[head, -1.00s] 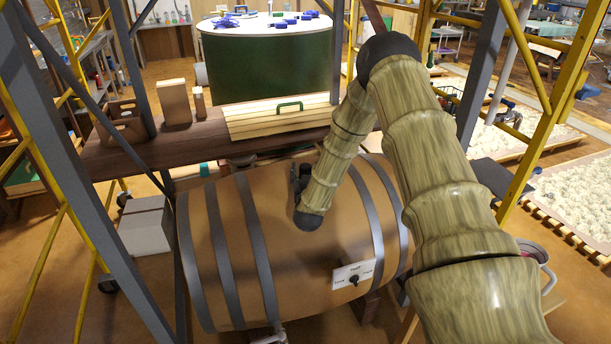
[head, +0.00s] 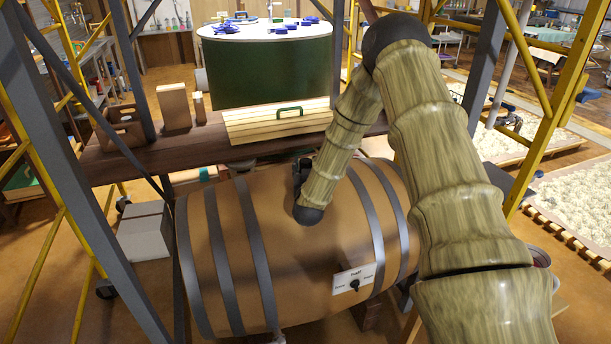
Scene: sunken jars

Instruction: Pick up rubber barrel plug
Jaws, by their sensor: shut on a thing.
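The wooden barrel (head: 235,240) lies on its side with dark metal hoops, below the plank shelf. My gripper (head: 301,174) is at the barrel's upper side, mostly hidden behind my own wrist; only a dark part of it shows. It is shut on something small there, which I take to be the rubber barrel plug. The plug itself and the barrel's hole are hidden from this view, so I cannot tell whether the plug is in the hole or clear of it.
A white label plate (head: 354,279) with a black knob is on the barrel's front. A slatted box with a green handle (head: 277,110) and wooden blocks (head: 174,106) stand on the plank shelf (head: 130,163). Yellow and grey scaffold posts (head: 92,190) flank the barrel. A grey box (head: 146,232) sits at left.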

